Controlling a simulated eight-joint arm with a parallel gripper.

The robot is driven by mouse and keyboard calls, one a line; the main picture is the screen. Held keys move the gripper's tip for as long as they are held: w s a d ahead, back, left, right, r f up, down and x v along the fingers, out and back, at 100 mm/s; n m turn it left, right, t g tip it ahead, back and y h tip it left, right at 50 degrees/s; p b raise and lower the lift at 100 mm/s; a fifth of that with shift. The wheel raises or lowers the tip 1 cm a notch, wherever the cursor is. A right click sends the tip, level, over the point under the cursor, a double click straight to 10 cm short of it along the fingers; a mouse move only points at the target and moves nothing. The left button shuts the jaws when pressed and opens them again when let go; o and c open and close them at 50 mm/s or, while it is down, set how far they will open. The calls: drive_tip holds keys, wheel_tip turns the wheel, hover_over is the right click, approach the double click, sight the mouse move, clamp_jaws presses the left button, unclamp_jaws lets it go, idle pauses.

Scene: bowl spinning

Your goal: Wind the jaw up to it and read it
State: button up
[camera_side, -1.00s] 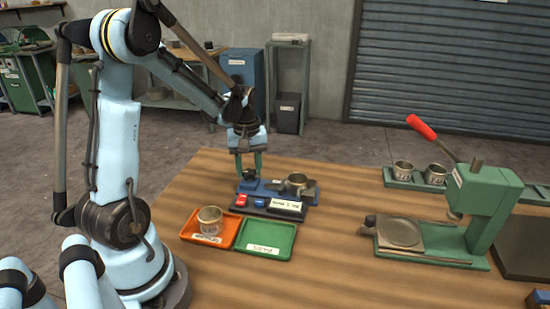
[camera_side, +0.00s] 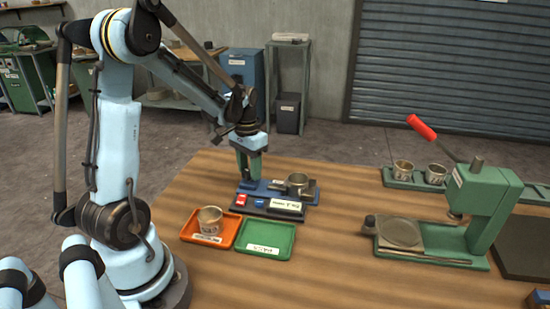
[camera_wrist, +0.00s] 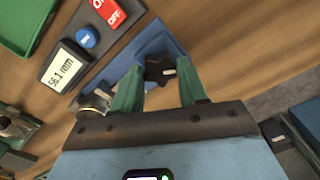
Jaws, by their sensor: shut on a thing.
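The measuring gauge has a blue base (camera_side: 262,187) near the table's far edge. A metal cup (camera_side: 298,183) stands at its jaw, and part of it shows in the wrist view (camera_wrist: 95,103). I cannot tell whether the jaw touches it. My gripper (camera_side: 249,172) is at the gauge's left end. In the wrist view its green fingers (camera_wrist: 160,82) are shut on the dark lobed winding knob (camera_wrist: 159,69). The readout (camera_wrist: 67,66) appears to say 56.1 mm, beside a blue button (camera_wrist: 86,36) and a red OFF switch (camera_wrist: 109,11).
An orange tray (camera_side: 223,246) holds another cup (camera_side: 210,219). A green tray (camera_side: 280,251) beside it is empty. A green press (camera_side: 485,205) with a red-handled lever stands at right, and two cups stand on a rack (camera_side: 450,186) behind. The table between is clear.

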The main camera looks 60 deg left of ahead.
drive_tip(key=shift+o, duration=0.2)
drive_tip(key=m, duration=0.6)
drive_tip(key=shift+d, duration=0.1)
idle(1.1)
drive_tip(key=o, duration=1)
wheel_tip(320, 180, up, 12)
drive_tip(key=shift+r, duration=0.1)
drive_tip(key=s+d+n+t, duration=0.1)
drive_tip(key=d+t, duration=0.1)
drive_tip(key=d, duration=0.4)
drive_tip(key=s+d+f+n+t, duration=0.1)
drive_tip(key=d+t, duration=0.1)
drive_tip(key=d, duration=0.5)
drive_tip(key=s+d+f+n+t, duration=0.1)
drive_tip(key=d+t, duration=0.2)
drive_tip(key=d, duration=0.3)
drive_tip(key=shift+d+f, duration=0.2)
drive_tip(key=shift+d, duration=0.2)
